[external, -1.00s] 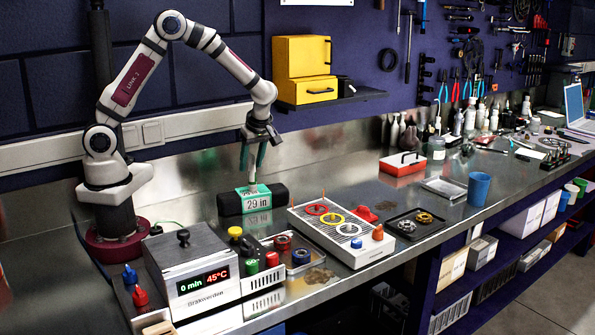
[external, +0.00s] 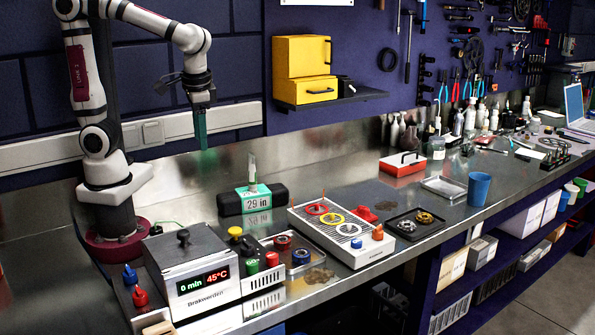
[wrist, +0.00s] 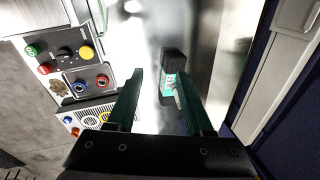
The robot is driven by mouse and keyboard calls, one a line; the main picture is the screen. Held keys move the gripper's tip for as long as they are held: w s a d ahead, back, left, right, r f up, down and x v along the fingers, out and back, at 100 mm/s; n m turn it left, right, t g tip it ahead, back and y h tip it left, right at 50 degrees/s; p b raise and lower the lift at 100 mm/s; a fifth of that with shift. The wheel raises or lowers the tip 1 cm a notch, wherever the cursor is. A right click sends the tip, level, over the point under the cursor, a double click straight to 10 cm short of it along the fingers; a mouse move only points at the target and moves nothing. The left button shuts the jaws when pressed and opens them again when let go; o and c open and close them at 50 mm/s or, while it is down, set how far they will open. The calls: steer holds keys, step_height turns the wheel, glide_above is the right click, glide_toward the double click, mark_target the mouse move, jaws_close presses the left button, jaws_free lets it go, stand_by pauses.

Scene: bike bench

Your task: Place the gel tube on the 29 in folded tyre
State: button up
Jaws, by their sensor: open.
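The gel tube (external: 252,168) is a slim, pale tube standing upright on top of the folded tyre. The 29 in folded tyre (external: 279,192) is a black roll with a green-and-white label, lying on the steel bench near the wall. My gripper (external: 201,142) is open and empty, raised above and to the left of the tyre, clear of the tube. In the wrist view the tyre (wrist: 173,62) and the tube (wrist: 177,96) show beyond my open green fingers; the right finger passes close to the tube in the picture.
A heated box (external: 190,262) with a red display stands in front, left of the tyre. A control box with coloured knobs and a white rack (external: 355,252) with coloured rings lie in front and to the right. A shelf (external: 330,99) with yellow cabinets hangs above right.

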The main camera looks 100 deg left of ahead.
steer(key=s+d+f+m+t, duration=0.1)
steer(key=s+d+f+m, duration=0.2)
steer(key=s+d+m, duration=0.2)
steer(key=s+m, duration=0.3)
steer(key=m, duration=0.4)
steer(key=shift+s+d+f+m+h, duration=0.15)
steer(key=shift+s+d+m+h, duration=0.15)
steer(key=shift+d+h, duration=0.1)
